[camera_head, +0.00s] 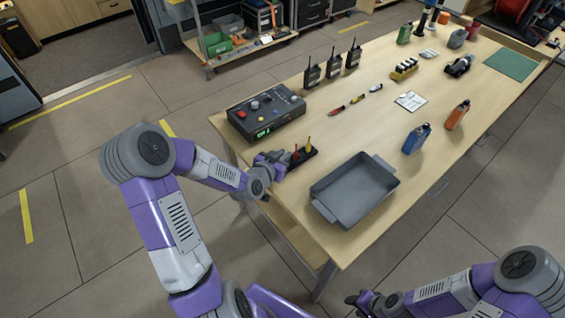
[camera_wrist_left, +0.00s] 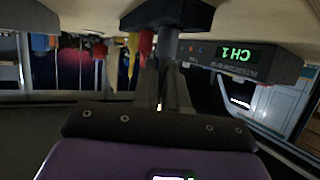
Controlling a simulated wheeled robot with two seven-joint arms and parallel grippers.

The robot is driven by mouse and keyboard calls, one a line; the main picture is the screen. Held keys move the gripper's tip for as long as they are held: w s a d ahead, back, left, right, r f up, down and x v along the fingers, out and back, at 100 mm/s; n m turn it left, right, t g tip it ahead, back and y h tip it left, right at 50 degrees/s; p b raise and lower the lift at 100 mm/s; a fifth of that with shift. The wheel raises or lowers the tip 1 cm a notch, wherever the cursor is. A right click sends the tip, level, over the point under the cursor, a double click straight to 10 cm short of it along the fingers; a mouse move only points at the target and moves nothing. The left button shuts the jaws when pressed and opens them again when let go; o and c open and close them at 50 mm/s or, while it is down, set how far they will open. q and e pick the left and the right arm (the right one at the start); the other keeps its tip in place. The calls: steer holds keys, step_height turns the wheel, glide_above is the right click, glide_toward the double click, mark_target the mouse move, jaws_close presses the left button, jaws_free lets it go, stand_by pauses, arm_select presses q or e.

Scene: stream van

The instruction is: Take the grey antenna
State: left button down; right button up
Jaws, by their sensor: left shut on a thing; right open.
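A dark holder (camera_head: 306,154) stands on the table's near left part with a red antenna (camera_head: 295,153) and a yellow antenna (camera_head: 309,143) upright in it. My left gripper (camera_head: 277,160) is at the holder's left end. In the left wrist view, which is upside down, my left gripper (camera_wrist_left: 172,75) is shut on the grey antenna (camera_wrist_left: 168,45), whose base meets the holder (camera_wrist_left: 168,13). The red antenna (camera_wrist_left: 145,42) and yellow antenna (camera_wrist_left: 133,48) show beside it. In the head view the gripper hides the grey antenna. My right gripper (camera_head: 362,299) is open and empty, low before the table.
A dark console (camera_head: 266,112) with a green display stands just behind my left gripper. A grey tray (camera_head: 355,190) sits right of the holder. Several radios, a blue bottle (camera_head: 416,139) and an orange bottle (camera_head: 457,115) stand farther off. The table's left edge is close to my left arm.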

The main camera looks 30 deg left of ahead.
arm_select(q)
step_height(320, 180, up, 10)
steer(key=p, duration=0.3)
stand_by(0.3)
stand_by(0.9)
